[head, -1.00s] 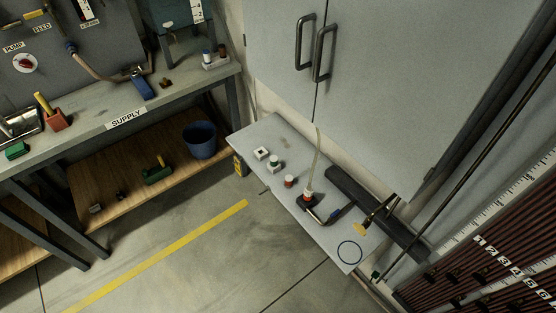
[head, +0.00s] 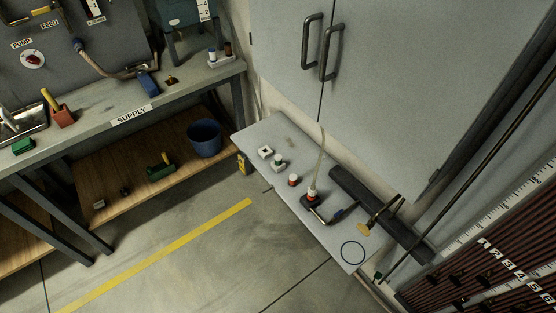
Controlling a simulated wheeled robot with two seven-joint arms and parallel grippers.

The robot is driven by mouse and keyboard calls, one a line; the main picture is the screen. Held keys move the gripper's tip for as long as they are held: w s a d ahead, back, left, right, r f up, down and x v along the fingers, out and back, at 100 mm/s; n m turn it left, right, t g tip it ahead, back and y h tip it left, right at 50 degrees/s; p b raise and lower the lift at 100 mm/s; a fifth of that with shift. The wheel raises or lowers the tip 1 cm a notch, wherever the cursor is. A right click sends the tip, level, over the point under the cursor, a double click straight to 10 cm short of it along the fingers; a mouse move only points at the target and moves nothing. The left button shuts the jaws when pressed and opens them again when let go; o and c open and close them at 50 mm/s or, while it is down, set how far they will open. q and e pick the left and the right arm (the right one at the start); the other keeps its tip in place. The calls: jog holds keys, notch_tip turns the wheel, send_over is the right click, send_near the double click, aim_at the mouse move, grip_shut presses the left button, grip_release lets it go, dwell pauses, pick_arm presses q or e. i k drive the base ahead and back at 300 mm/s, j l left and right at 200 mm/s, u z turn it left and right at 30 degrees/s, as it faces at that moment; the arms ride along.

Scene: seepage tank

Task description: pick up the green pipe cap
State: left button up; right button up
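A small green-and-white piece (head: 278,161) stands on the low grey table (head: 330,236), between a white square block with a dark centre (head: 265,152) and a red-and-white piece (head: 293,180). It looks like a green part with a white top, but it is too small to tell whether it is the pipe cap. Other green things are a green block (head: 24,145) on the supply bench and a green item (head: 160,169) on its lower shelf. Neither of my grippers is in view.
A black-based fitting with a hose (head: 312,198), a bent pipe (head: 328,216), a yellow-ended tool (head: 364,228) and a blue ring (head: 353,253) are on the low table. A grey cabinet (head: 380,90) stands behind it. The floor in front is clear, with a yellow line (head: 160,255).

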aim_at(278, 158)
jog(key=i+j+z, duration=0.25)
jog(key=j, duration=0.35)
jog(key=i+j+z, duration=0.1)
jog(key=i+j, duration=0.15)
jog(key=i+j+z, duration=0.1)
jog(key=j, duration=0.35)
